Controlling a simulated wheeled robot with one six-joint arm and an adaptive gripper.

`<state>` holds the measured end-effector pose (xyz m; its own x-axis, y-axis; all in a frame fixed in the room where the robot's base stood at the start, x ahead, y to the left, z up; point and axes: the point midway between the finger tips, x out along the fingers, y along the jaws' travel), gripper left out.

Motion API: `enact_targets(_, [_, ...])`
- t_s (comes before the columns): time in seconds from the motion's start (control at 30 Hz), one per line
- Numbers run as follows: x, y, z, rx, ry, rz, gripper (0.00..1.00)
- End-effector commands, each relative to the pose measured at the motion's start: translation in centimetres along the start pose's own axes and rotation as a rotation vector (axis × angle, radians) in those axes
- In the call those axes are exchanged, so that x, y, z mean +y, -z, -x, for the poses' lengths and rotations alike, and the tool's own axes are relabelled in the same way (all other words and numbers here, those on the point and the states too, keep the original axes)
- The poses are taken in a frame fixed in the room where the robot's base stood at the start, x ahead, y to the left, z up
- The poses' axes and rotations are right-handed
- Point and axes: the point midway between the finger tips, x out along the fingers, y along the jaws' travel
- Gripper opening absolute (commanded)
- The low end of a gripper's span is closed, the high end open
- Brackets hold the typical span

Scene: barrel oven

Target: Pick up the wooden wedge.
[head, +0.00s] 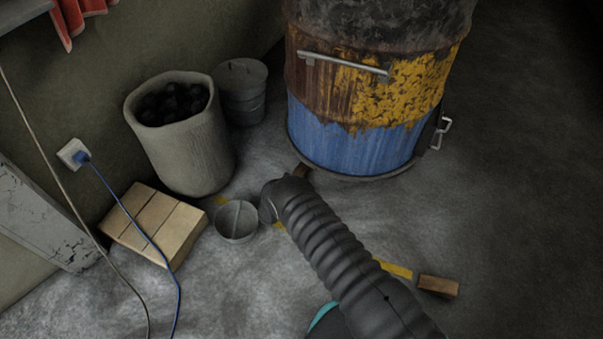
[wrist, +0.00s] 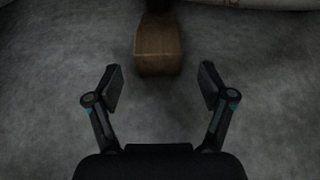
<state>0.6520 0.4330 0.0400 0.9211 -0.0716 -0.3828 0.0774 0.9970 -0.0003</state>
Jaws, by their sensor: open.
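A brown wooden piece (wrist: 158,50), which looks like the wedge, lies on the grey floor in the wrist view. Its end face points toward my gripper (wrist: 160,88), and its far end runs into dark shade. My gripper is open and empty, with one finger to each side of the wedge's line. The wedge is just beyond the fingertips and apart from them. In the head view a small bit of brown wood (head: 302,170) shows at the barrel's foot, beside the end of my arm. My arm hides the gripper there.
The rusty blue and yellow barrel (head: 350,145) stands just beyond. Another wooden block (head: 438,286) lies at the lower right.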

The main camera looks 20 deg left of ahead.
Motion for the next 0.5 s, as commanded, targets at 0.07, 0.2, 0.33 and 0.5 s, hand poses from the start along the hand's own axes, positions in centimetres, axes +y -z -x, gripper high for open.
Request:
enact_targets(0.07, [0.0,-0.1,-1.0,0.000,0.002,-0.002,0.81])
enact_targets(0.2, [0.1,-0.3,-2.9,-0.001,0.002,-0.003,0.81])
enact_targets(0.33, [0.1,-0.2,-4.3,-0.001,0.002,-0.002,0.81])
enact_targets(0.5, [0.2,-0.4,-4.9,0.000,0.000,0.000,0.81])
